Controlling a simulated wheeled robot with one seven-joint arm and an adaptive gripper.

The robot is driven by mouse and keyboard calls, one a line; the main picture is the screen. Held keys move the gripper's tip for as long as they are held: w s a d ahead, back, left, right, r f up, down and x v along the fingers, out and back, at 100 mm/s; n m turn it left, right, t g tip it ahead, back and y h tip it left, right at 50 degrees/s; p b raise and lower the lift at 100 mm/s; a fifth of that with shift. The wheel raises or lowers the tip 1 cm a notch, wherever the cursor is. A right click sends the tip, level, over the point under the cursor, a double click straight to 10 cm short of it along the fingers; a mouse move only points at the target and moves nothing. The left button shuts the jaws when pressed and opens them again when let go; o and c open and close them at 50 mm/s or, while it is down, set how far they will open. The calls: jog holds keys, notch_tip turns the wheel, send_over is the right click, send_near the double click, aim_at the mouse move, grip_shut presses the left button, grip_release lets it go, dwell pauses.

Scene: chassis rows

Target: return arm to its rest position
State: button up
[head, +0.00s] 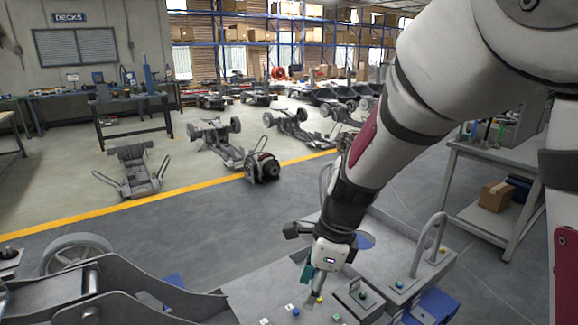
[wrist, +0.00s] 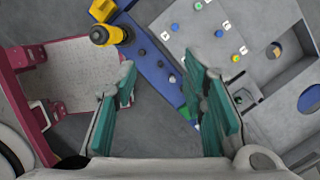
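My gripper (head: 312,284) hangs at the end of my arm, pointing down over a grey surface with small coloured knobs, in the lower middle of the head view. In the wrist view, my gripper (wrist: 162,82) has its two teal-padded fingers wide apart. Nothing is held between them. The grey knobbed panel (wrist: 205,52) lies below and to the right of the fingers. My arm reaches down from the upper right of the head view, and it hides part of the floor and the panel.
A metal handle (head: 428,245) rises from the panel's right side. A grey workbench (head: 490,160) stands at right. The wrist view shows a yellow-and-black part (wrist: 106,34) and a red frame (wrist: 28,100). Chassis (head: 215,140) stand beyond the yellow line; the grey floor before it is mostly clear.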

jog(key=s+d+r+n+t+h, duration=0.1)
jog(key=s+d+r+n+t, duration=0.1)
jog(key=s+d+r+n, duration=0.5)
jog(key=s+d+r+n+t+h, duration=0.1)
jog(key=s+d+r+n+t, duration=0.1)
jog(key=s+d+r+n, duration=0.6)
jog(key=s+n, duration=0.3)
jog(key=n, duration=0.1)
jog(key=shift+s+n+t+h, duration=0.15)
jog(key=shift+n+t+h, duration=0.15)
jog(key=shift+h, duration=0.1)
jog(key=shift+a, duration=0.15)
